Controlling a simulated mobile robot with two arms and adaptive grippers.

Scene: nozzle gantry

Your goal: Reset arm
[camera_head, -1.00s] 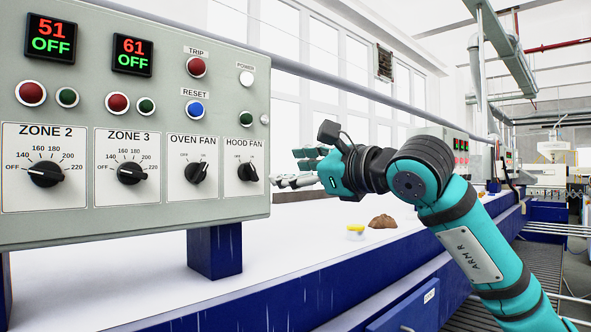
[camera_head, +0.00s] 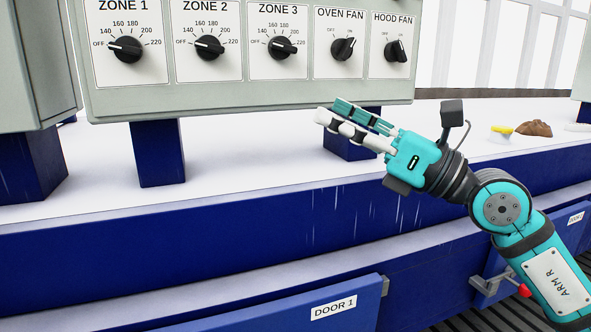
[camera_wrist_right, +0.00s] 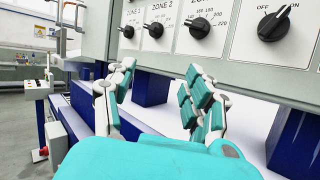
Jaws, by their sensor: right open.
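My right gripper (camera_head: 328,111) is teal and white. In the head view it points left, just below the lower edge of the control panel (camera_head: 255,102) and in front of a blue support post. In the right wrist view its two fingers stand apart with nothing between them (camera_wrist_right: 160,75), and the panel shows beyond them. The gripper holds nothing. The head view shows it side-on, so its exact gap to the panel is hard to tell. My left gripper is not in view.
The panel carries zone knobs (camera_head: 208,46) and fan knobs (camera_head: 397,50). Blue posts (camera_head: 158,155) hold it over a white surface (camera_head: 255,165). A yellow-topped item (camera_head: 501,130) and a brown lump (camera_head: 535,129) lie right. A blue door (camera_head: 270,315) is below.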

